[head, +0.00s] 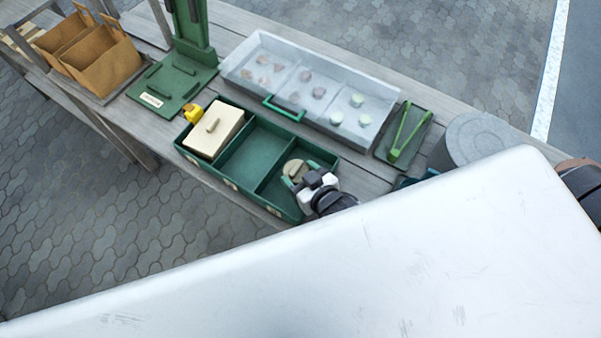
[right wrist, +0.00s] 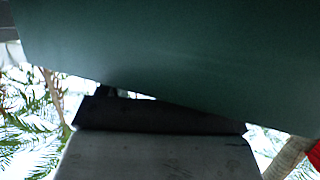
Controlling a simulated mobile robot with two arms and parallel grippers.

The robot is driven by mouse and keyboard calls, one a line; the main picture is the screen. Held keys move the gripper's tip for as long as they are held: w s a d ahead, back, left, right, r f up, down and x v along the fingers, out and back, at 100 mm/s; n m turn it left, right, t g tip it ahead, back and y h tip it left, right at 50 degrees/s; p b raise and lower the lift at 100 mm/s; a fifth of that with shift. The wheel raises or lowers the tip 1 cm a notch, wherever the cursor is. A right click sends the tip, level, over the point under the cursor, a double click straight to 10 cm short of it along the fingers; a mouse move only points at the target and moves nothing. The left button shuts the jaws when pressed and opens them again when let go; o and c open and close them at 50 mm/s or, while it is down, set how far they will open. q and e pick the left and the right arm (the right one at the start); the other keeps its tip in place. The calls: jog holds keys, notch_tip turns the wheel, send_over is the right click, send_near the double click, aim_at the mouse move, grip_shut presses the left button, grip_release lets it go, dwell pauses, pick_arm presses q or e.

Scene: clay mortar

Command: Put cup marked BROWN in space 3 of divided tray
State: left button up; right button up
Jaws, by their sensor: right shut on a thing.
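The green divided tray (head: 232,184) stands on the bench in the head view, with three compartments in a row. A round beige-topped thing (head: 295,168), which I take for the cup, is in its right-end compartment, partly hidden by my right gripper. No BROWN mark is readable on it. My right gripper (head: 309,178) is over that compartment and shut on this thing. I cannot tell whether it touches the compartment floor. In the right wrist view a dark green surface fills the upper part, close to the gripper, and hides the held thing. My left gripper is out of view.
The left compartment holds a cream block (head: 213,132); the middle one is empty. Behind are a clear tray (head: 245,62) with small round pieces, green tongs (head: 405,135) and a grey round container (head: 477,139). A green press (head: 172,82) and brown bins (head: 100,60) stand left.

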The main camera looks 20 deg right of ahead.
jog(key=o, duration=0.9)
jog(key=shift+f, duration=0.15)
jog(key=shift+r, duration=0.2)
jog(key=v, duration=1.2)
jog(key=shift+r, duration=0.45)
